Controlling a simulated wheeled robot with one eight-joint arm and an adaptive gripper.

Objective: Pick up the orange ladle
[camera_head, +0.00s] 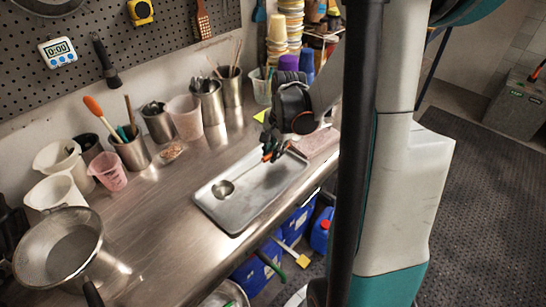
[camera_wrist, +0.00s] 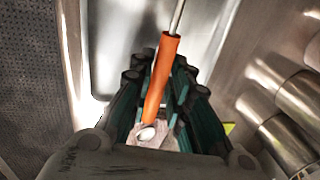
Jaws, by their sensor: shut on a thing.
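The orange ladle has an orange handle (camera_wrist: 163,70) and a thin metal shaft that runs out of the top of the wrist view. In the head view its round metal bowl (camera_head: 223,189) shows over the left part of the metal tray (camera_head: 238,222). I cannot tell whether the bowl touches the tray. My gripper (camera_head: 272,151) is at the tray's far right end. In the wrist view its dark green ribbed fingers (camera_wrist: 160,82) are shut on the handle, one on each side. The fingers partly hide the handle in the head view.
Metal cups with utensils (camera_head: 131,152), jugs (camera_head: 66,159) and stacked yellow cups (camera_head: 277,38) line the wall. A sieve (camera_head: 72,250) lies at the front left. The steel worktop (camera_head: 155,225) left of the tray is clear. Blue containers (camera_head: 250,278) stand below its edge.

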